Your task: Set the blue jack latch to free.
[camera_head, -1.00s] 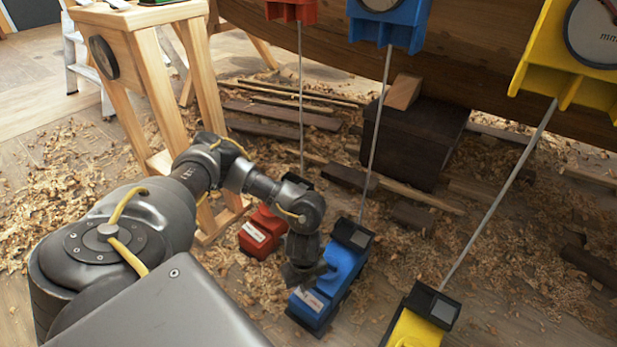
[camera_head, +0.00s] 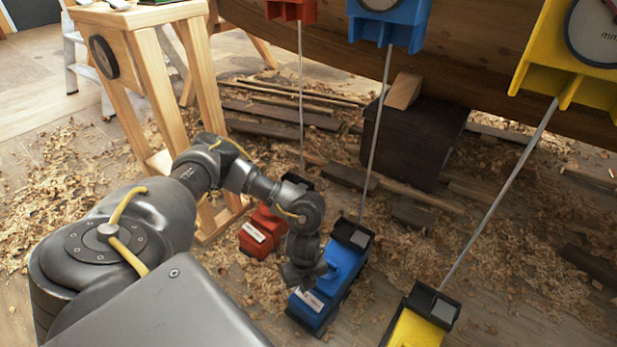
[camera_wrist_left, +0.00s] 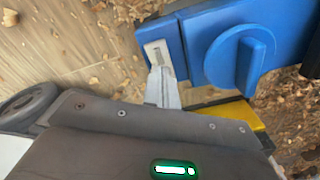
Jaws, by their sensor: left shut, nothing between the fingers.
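The blue jack (camera_head: 345,262) stands on the floor among wood shavings, with a thin rod rising from it to a blue gauge block on the hull. In the left wrist view its blue body (camera_wrist_left: 198,32) carries a round knob (camera_wrist_left: 222,62) with a raised bar, and a pale label plate (camera_wrist_left: 157,52) near one end. My left gripper (camera_head: 304,282) is over the near end of the jack. In the left wrist view my left gripper (camera_wrist_left: 160,75) is shut and empty, its tips by the label plate, beside the knob. I cannot tell whether they touch. The latch's setting cannot be read.
A red jack (camera_head: 262,233) stands just left behind my gripper, and a yellow jack (camera_head: 415,328) to the right. Their rods rise toward the wooden hull (camera_head: 470,60). A wooden trestle (camera_head: 160,75) stands left. A dark block (camera_head: 415,140) sits under the hull.

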